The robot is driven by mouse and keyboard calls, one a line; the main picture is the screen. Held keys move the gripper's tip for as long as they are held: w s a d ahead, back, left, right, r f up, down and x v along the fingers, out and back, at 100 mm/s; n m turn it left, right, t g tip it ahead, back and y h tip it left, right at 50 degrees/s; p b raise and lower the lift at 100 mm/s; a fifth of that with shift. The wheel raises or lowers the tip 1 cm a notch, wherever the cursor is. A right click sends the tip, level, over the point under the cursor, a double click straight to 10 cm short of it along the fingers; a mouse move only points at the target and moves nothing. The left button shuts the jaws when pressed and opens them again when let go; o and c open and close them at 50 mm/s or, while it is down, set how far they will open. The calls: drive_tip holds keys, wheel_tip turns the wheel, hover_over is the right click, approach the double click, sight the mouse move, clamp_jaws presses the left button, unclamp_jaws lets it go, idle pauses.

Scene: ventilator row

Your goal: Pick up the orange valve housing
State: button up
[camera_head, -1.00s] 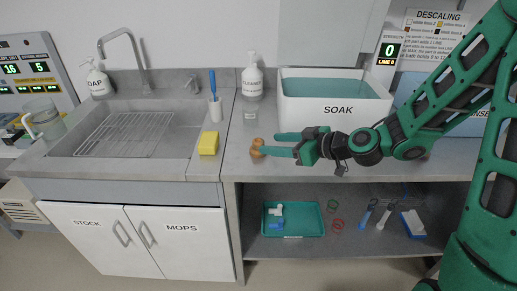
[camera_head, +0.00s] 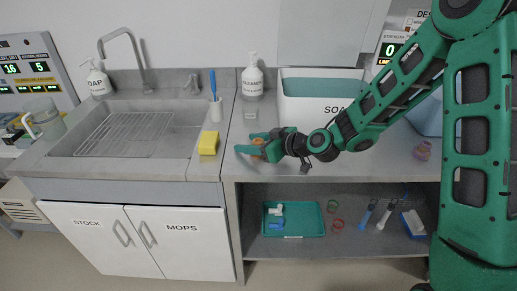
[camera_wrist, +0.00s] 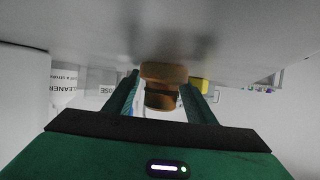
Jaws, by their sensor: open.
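The orange valve housing (camera_head: 257,146) stands on the grey counter between the sink and the soak tub. In the wrist view the orange valve housing (camera_wrist: 162,86) shows close up, with a wide band at one end and a dark ring round its middle. My gripper (camera_head: 250,144) is open, and its two green fingers lie on either side of the housing. In the wrist view my gripper's fingers (camera_wrist: 162,95) flank it with small gaps, so it does not look clamped. Part of the housing is hidden by the fingers in the head view.
A yellow sponge (camera_head: 208,143) lies to the left by the sink (camera_head: 120,135). The white SOAK tub (camera_head: 318,108) and the cleaner bottle (camera_head: 252,78) stand behind. A pinkish part (camera_head: 423,150) sits on the counter at right. A teal tray (camera_head: 310,222) is on the shelf below.

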drive_tip(key=c, duration=1.1)
drive_tip(key=shift+r, duration=0.15)
drive_tip(key=shift+r, duration=0.5)
drive_tip(key=r, duration=0.2)
drive_tip(key=s+r, duration=0.1)
drive_tip(key=shift+a+r, duration=0.3)
drive_tip(key=shift+a, duration=0.05)
drive_tip(key=s+a+r, duration=0.4)
drive_tip(key=s, duration=0.1)
drive_tip(key=s+a+r, duration=0.2)
drive_tip(key=s, duration=0.1)
drive_tip(key=shift+a, duration=0.25)
